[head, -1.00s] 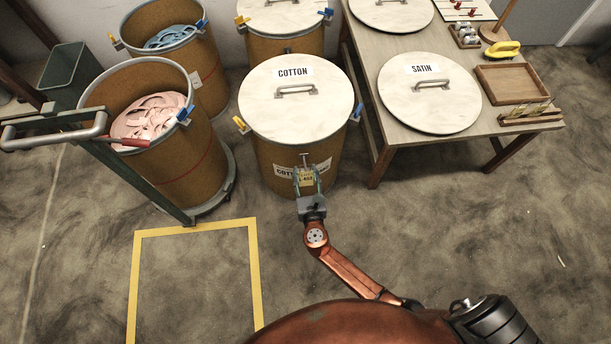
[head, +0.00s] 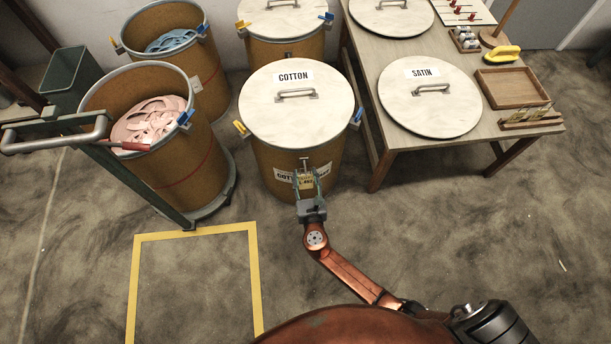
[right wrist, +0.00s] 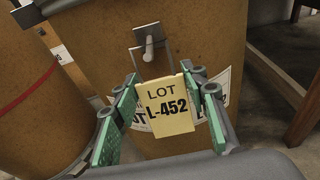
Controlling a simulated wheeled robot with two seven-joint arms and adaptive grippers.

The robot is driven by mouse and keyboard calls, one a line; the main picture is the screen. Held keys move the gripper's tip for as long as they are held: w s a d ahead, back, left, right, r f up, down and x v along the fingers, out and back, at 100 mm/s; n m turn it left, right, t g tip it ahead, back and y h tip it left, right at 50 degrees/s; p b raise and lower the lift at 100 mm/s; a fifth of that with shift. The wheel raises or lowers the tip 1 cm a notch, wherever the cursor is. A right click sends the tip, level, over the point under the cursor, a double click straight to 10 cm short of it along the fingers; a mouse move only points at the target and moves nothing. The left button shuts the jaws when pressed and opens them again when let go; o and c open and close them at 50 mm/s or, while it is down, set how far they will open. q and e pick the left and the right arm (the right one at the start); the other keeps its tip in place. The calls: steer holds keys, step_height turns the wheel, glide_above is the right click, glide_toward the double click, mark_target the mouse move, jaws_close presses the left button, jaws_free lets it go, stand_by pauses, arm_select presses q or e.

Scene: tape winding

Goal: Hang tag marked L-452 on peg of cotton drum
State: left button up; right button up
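The cotton drum (head: 265,162) stands upright at the centre of the head view, its lid (head: 262,112) marked COTTON. A metal peg (right wrist: 149,46) on a small plate sticks out from the drum's front. My right gripper (right wrist: 160,80) is in front of the drum with its green-padded fingertips at both side edges of the pale yellow tag (right wrist: 168,104), which reads LOT L-452. The tag is upright, just below the peg's end in the right wrist view; I cannot tell whether they touch. It also shows in the head view (head: 305,182). My left gripper is not in view.
A wooden table (head: 365,105) with the SATIN lid (head: 430,105) stands close on the right. The floor in front is open, with a yellow outline (head: 195,232).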

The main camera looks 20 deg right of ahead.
steer(key=o, duration=0.4)
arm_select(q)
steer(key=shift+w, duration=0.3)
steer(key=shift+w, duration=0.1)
arm_select(e)
steer(key=shift+s+a, duration=0.1)
steer(key=shift+s, duration=0.15)
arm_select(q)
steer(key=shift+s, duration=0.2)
arm_select(e)
steer(key=v, duration=1.1)
steer(key=shift+s+a+r, duration=0.1)
steer(key=shift+s, duration=0.1)
